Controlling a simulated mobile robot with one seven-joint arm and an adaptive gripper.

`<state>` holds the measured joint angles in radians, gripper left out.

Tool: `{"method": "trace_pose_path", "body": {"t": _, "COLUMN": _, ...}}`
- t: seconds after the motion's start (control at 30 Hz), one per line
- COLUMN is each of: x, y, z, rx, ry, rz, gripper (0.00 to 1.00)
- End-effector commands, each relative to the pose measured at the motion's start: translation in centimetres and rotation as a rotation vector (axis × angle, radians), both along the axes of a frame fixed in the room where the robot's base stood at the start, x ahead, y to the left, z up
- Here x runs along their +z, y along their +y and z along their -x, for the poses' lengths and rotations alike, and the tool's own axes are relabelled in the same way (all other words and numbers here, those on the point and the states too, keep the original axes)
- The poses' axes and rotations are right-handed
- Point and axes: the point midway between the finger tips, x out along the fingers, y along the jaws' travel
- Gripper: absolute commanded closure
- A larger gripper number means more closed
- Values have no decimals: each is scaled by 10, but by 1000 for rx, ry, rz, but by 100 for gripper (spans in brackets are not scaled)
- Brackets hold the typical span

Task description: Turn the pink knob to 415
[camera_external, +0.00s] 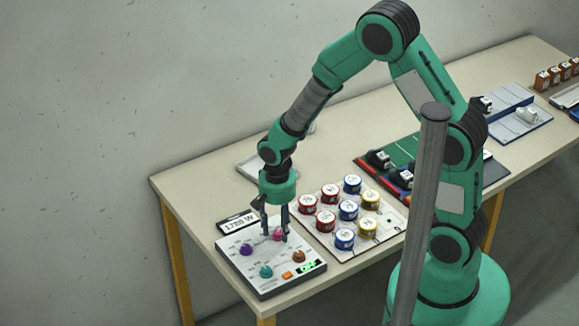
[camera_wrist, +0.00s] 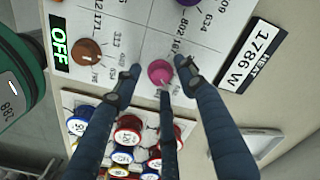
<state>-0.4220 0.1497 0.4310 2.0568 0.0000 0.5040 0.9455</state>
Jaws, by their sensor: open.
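The pink knob (camera_external: 278,235) stands at the back of the white control panel (camera_external: 243,267). In the wrist view the pink knob (camera_wrist: 160,72) sits between the tips of my gripper (camera_wrist: 158,69), with gaps at both sides. My gripper (camera_external: 276,230) points down over it, open and holding nothing. A dark middle finger reaches close to the knob's edge. Small numbers are printed around the knobs. Fingers hide part of the pink knob's scale, and I cannot read 415 or its setting.
A purple knob (camera_external: 246,250), a teal knob (camera_external: 266,271), a brown knob (camera_external: 299,256) and an orange button (camera_external: 287,275) share the panel. A green display (camera_wrist: 60,44) reads OFF. A sign (camera_wrist: 250,57) reads 1786 W. Several coloured round tins (camera_external: 345,239) stand close by on the right.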

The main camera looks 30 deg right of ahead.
Motion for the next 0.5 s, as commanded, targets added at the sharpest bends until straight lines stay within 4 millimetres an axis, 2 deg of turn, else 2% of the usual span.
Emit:
{"method": "trace_pose_path", "body": {"t": 0.03, "x": 0, "y": 0, "z": 0, "rx": 0, "ry": 0, "rz": 0, "gripper": 61}}
{"method": "trace_pose_path", "body": {"t": 0.23, "x": 0, "y": 0, "z": 0, "rx": 0, "ry": 0, "rz": 0, "gripper": 100}}
{"method": "trace_pose_path", "body": {"t": 0.5, "x": 0, "y": 0, "z": 0, "rx": 10, "ry": 0, "rz": 0, "gripper": 100}}
